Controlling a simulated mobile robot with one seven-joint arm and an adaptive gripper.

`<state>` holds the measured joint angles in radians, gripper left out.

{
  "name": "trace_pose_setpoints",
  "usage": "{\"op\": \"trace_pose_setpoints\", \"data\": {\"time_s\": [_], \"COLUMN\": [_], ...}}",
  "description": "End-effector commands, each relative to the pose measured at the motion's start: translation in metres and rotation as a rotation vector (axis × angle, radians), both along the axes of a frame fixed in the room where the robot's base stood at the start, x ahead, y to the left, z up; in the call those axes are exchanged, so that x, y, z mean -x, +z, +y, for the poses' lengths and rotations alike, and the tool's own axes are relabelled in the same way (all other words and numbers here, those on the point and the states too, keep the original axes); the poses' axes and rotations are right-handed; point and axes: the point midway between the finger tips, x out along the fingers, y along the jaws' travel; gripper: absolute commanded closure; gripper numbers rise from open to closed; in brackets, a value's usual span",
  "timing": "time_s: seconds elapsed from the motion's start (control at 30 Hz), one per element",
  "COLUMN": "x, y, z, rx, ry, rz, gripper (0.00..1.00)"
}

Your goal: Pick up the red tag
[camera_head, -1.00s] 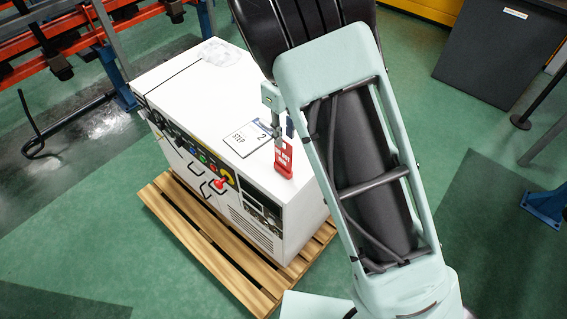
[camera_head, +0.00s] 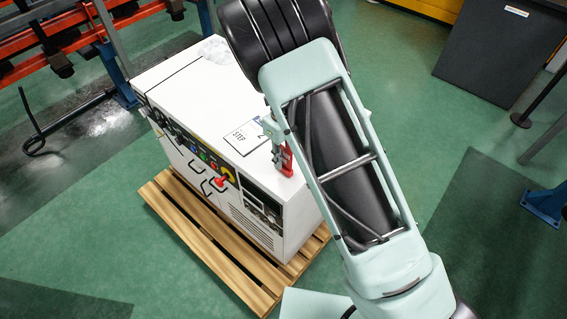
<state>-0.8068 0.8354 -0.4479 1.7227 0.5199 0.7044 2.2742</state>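The red tag (camera_head: 288,163) with pale lettering is at the right part of the white cabinet's top (camera_head: 190,95). Its left and upper parts are covered by my gripper and arm. The rest of the gripper is hidden behind my arm. I cannot tell whether it touches the tag or whether its fingers are open or shut.
A white "STEP" sign (camera_head: 243,138) lies on the cabinet top, left of the tag. A clear crumpled item (camera_head: 214,48) lies at the back. The cabinet stands on a wooden pallet (camera_head: 205,250). A dark grey bin (camera_head: 500,50) stands at the back right.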

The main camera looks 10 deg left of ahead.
Motion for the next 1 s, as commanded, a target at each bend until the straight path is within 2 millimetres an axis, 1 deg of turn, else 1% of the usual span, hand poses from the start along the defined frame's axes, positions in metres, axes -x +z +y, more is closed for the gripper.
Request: {"op": "trace_pose_setpoints", "data": {"time_s": [0.07, 0.27, 0.77, 0.87, 0.97, 1.0], "x": [0.000, 0.000, -0.001, -0.001, -0.001, -0.001], "y": [0.000, 0.000, 0.002, 0.007, 0.017, 0.024], "z": [0.000, 0.000, 0.000, 0.000, 0.001, 0.001], "rx": [0.000, 0.000, 0.000, 0.000, -0.001, -0.002], "ry": [0.000, 0.000, 0.001, 0.001, 0.002, 0.003], "rz": [0.000, 0.000, -0.001, -0.003, -0.003, -0.005], "gripper": [0.78, 1.00, 1.00, 1.00, 1.00, 1.00]}}
